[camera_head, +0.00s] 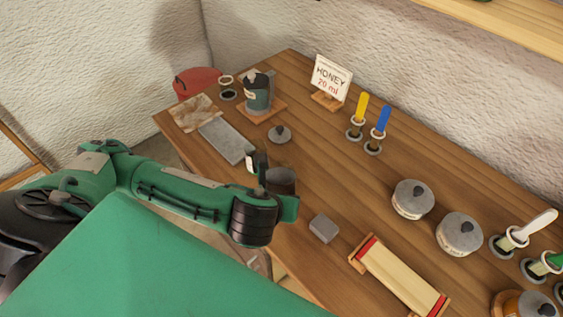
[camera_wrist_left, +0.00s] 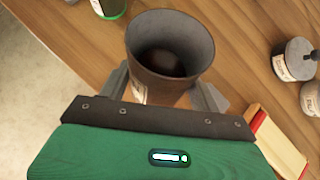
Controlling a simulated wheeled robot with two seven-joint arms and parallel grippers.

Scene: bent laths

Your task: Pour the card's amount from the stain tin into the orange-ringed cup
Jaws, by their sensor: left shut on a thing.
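My left gripper (camera_head: 280,188) is shut on an open dark tin (camera_head: 281,178), held over the front part of the table. In the left wrist view the tin (camera_wrist_left: 170,48) sits between the fingers (camera_wrist_left: 168,92), with a grey inner wall, dark brown contents and part of a pale label. A card (camera_head: 331,78) at the back reads HONEY, with a red amount that looks like 70 ml. A small labelled vessel (camera_head: 251,162) stands just beyond the held tin, partly hidden. The left wrist view shows a green-ringed vessel (camera_wrist_left: 108,8), cut off. I cannot make out an orange ring. My right gripper is out of view.
A dark green tin (camera_head: 257,97) stands on a wooden coaster; a loose lid (camera_head: 280,134) lies near it. A grey slab (camera_head: 227,141), grey block (camera_head: 324,228), red-ended rack (camera_head: 400,275) and lidded tins (camera_head: 412,199) surround the work area. Brushes stand at right. The table's middle is clear.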

